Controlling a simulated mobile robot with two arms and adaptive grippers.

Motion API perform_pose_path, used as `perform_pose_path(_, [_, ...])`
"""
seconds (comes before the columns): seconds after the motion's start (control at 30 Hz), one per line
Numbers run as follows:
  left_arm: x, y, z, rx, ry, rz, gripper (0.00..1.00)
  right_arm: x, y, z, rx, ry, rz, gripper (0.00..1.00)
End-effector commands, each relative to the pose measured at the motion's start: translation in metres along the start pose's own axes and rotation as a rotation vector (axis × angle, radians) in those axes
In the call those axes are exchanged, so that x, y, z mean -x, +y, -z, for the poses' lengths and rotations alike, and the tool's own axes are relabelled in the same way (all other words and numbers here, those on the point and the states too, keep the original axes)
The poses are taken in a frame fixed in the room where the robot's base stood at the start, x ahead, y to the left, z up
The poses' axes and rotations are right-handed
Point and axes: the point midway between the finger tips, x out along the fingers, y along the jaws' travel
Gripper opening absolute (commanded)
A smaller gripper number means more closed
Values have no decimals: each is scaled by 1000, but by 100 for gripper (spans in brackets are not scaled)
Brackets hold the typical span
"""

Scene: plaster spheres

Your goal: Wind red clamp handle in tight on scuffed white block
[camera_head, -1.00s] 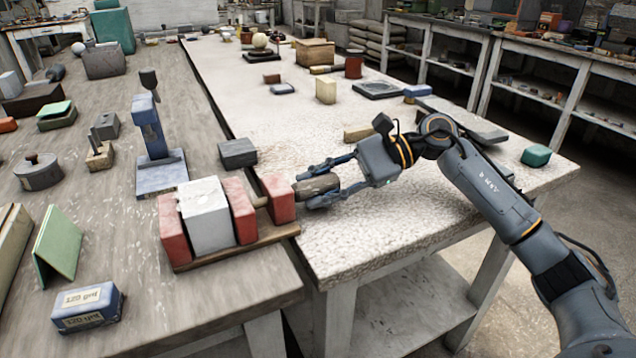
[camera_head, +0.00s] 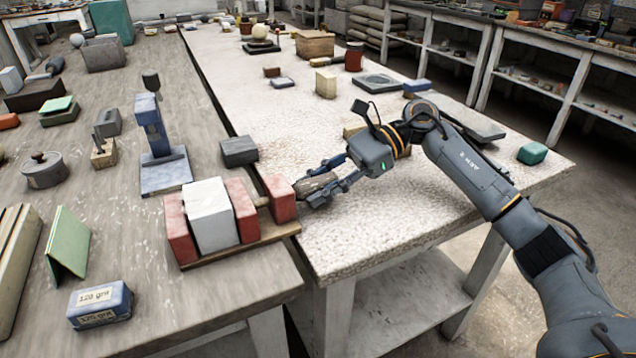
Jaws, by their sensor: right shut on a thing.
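The red clamp (camera_head: 282,199) sits on a wooden base at the front right of the left bench. The white block (camera_head: 212,222) stands between its two red jaws (camera_head: 241,209). Both jaws look close against the block; I cannot tell whether a thin gap is left. A short screw (camera_head: 262,202) shows between the inner jaw and the outer red end piece. The dark brown, barrel-shaped handle (camera_head: 316,186) is to the right of that end piece. My right gripper (camera_head: 318,188) is shut on the handle, its fingers on either side. My left gripper is not in view.
A dark grey block (camera_head: 238,152) and a blue stand (camera_head: 160,150) are behind the clamp. A blue grit box (camera_head: 100,304) and a green panel (camera_head: 68,243) are to its left. The white table top (camera_head: 370,235) in front of my right gripper is clear.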

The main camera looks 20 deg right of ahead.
Motion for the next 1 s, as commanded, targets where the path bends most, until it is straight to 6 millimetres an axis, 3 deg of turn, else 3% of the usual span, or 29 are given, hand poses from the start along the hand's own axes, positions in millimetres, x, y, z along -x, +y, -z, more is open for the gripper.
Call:
perform_pose_path(0.3, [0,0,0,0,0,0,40,-1,2,1,-1,1,-8,0])
perform_pose_path(0.33, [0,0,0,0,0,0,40,-1,2,1,-1,1,-8,34])
perform_pose_path(0.4, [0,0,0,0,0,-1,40,-1,1,1,0,1,-7,43])
perform_pose_path(0.77, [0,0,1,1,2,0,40,5,0,0,-1,0,0,43])
perform_pose_path(1.0, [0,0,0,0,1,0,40,47,-1,0,-2,1,2,43])
